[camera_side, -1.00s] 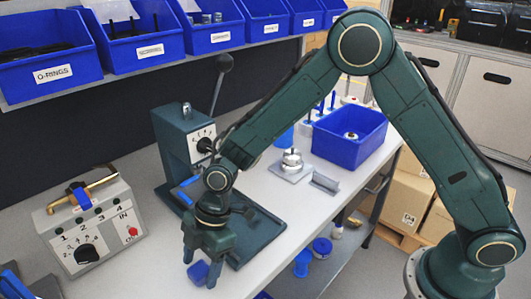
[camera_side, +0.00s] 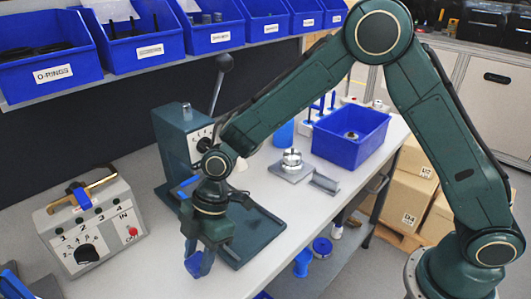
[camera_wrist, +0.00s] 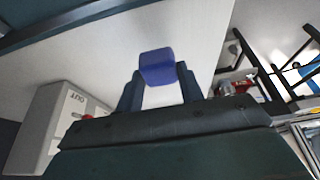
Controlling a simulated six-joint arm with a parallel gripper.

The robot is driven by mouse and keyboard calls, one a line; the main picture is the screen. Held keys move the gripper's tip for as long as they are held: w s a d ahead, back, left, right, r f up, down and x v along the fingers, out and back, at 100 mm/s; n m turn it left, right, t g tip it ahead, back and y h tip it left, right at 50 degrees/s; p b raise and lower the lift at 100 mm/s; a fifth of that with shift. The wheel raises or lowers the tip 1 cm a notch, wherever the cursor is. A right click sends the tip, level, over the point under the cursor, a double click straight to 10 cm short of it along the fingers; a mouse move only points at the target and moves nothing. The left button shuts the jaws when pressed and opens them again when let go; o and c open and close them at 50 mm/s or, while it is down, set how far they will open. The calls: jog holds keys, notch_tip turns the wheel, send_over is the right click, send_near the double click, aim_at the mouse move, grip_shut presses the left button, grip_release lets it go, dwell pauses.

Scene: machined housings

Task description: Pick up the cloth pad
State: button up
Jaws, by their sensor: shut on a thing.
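The blue cloth pad (camera_side: 194,264) is held between the fingers of my gripper (camera_side: 200,267) in the side view. It is near the front edge of the bench, and the fingers hide part of it. In the wrist view the pad (camera_wrist: 157,66) shows as a blue block at the fingertips, with one dark finger on each side of it. My gripper (camera_wrist: 158,88) is shut on it. I cannot tell exactly how high the pad is above the bench.
A green lever press (camera_side: 190,140) with a flat base (camera_side: 255,232) stands just behind my gripper. A grey control box (camera_side: 92,228) is to the left. A metal part (camera_side: 291,160) and a blue bin (camera_side: 350,137) are farther right. Bare bench lies between box and gripper.

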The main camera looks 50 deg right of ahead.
aim_at(199, 258)
notch_tip(199, 258, up, 17)
dwell(0.4)
dwell(0.4)
jog(key=o, duration=0.4)
jog(key=shift+c, duration=1.2)
jog(key=d+f, duration=0.5)
jog(key=d, duration=0.3)
jog(key=d+f, duration=0.5)
jog(key=d, duration=0.4)
jog(key=shift+s+d, duration=0.25)
jog(key=shift+d, duration=0.05)
